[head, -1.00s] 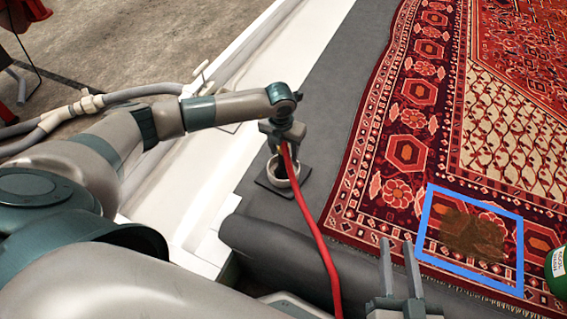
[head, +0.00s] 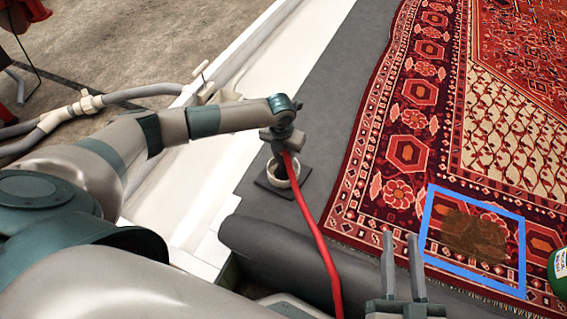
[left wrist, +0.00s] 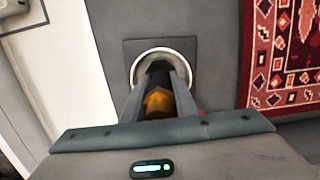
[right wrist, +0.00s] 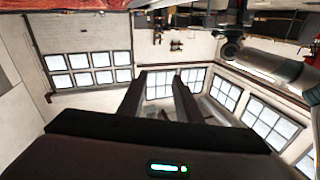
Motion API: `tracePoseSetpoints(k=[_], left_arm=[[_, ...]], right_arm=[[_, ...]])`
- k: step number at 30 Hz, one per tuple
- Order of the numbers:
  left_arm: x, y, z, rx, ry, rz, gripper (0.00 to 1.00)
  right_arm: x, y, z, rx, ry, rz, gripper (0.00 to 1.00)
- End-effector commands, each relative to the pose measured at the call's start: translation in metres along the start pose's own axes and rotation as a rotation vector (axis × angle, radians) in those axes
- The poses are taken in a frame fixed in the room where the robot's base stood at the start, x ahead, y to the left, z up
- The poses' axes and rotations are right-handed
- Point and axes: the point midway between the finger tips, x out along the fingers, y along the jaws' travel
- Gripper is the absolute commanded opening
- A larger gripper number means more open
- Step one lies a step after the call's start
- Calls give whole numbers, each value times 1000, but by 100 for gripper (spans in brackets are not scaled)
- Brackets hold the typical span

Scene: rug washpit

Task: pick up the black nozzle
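The black nozzle (left wrist: 158,68) stands in a pale round holder (head: 283,172) on a dark square plate. An orange marking shows on the nozzle in the left wrist view. The red hose (head: 318,235) runs from beside the nozzle toward the front of the head view. My left gripper (head: 281,152) is above the holder and points down. Its fingers are open, one on each side of the nozzle; whether they touch it I cannot tell. My right gripper (head: 401,240) is open and empty, low in the head view and away from the nozzle.
The patterned rug (head: 410,150) lies to the right, with a brown stain (head: 474,236) inside a blue frame (head: 428,225). A dark grey roll (head: 275,255) lies in front of the holder. A green container (head: 559,270) shows at the right edge.

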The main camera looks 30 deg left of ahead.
Motion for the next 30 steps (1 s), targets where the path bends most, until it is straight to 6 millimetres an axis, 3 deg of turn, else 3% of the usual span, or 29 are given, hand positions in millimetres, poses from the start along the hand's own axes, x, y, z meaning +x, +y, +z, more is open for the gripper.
tracePoseSetpoints(k=[1, 2, 14, 20, 24, 30], left_arm=[[0, 0, 0, 0, 0, 0, 10], [0, 0, 0, 0, 0, 0, 3], [-4, 0, 1, 0, -2, -1, 3], [-22, 0, 4, 0, -3, -1, 3], [-47, 0, 7, 0, -4, -2, 3], [-66, -42, 12, 4, -3, -4, 3]], right_arm=[[0, 0, 0, 0, 0, 0, 31], [0, 0, 0, 0, 0, 0, 31], [0, 0, 0, 2, -5, 0, 31], [-1, 6, 14, 2, -82, 10, 31], [-2, 10, 28, 10, -165, 17, 31], [-6, 14, 41, 16, -242, 25, 31]])
